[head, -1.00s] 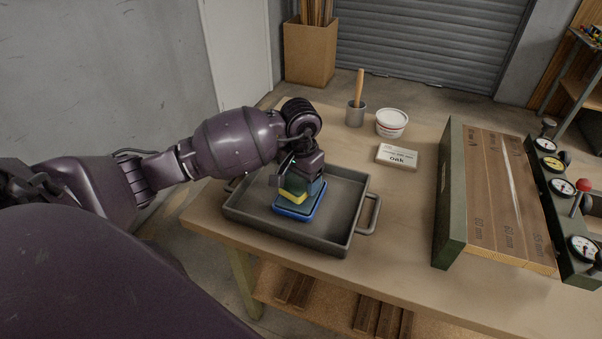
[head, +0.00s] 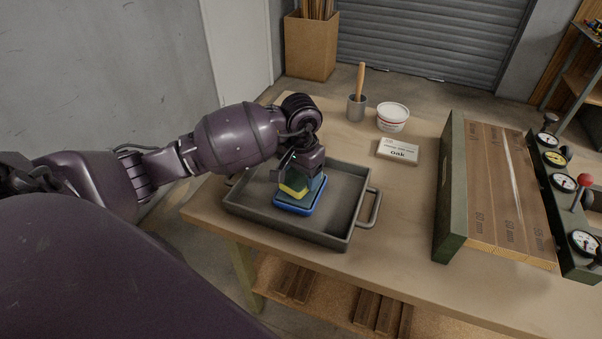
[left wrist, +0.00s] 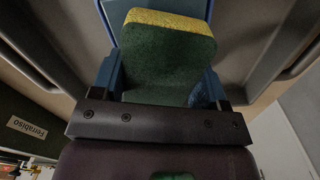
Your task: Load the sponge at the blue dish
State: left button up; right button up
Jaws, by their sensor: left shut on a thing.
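The sponge (head: 293,190), yellow with a dark green scouring side, is at the blue dish (head: 297,208). My left gripper (head: 302,180) is shut on the sponge and holds it at the dish; whether the sponge touches the dish's bottom is hard to tell. In the left wrist view the sponge (left wrist: 168,55) stands between the two blue fingers, its yellow edge away from the palm. The blue dish also shows behind it there (left wrist: 109,10). The dish sits inside a grey metal tray (head: 338,205). My right gripper is not in view.
The tray's handle (head: 374,208) sticks out at right. Behind stand a metal cup with a wooden-handled tool (head: 357,107), a white tub (head: 392,117) and an "oak" card (head: 398,151). The press with boards (head: 500,190) and gauges fills the right. Bare tabletop (head: 405,215) lies between.

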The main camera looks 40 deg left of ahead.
pick_arm(q)
jog(key=shift+f, duration=0.15)
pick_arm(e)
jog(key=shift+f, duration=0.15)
pick_arm(q)
jog(key=shift+f, duration=0.2)
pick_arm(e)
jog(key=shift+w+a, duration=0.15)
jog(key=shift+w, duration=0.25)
pick_arm(q)
jog(key=shift+f+b, duration=0.1)
jog(key=shift+b, duration=0.25)
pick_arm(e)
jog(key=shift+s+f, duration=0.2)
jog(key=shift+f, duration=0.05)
pick_arm(q)
jog(key=shift+f, duration=0.1)
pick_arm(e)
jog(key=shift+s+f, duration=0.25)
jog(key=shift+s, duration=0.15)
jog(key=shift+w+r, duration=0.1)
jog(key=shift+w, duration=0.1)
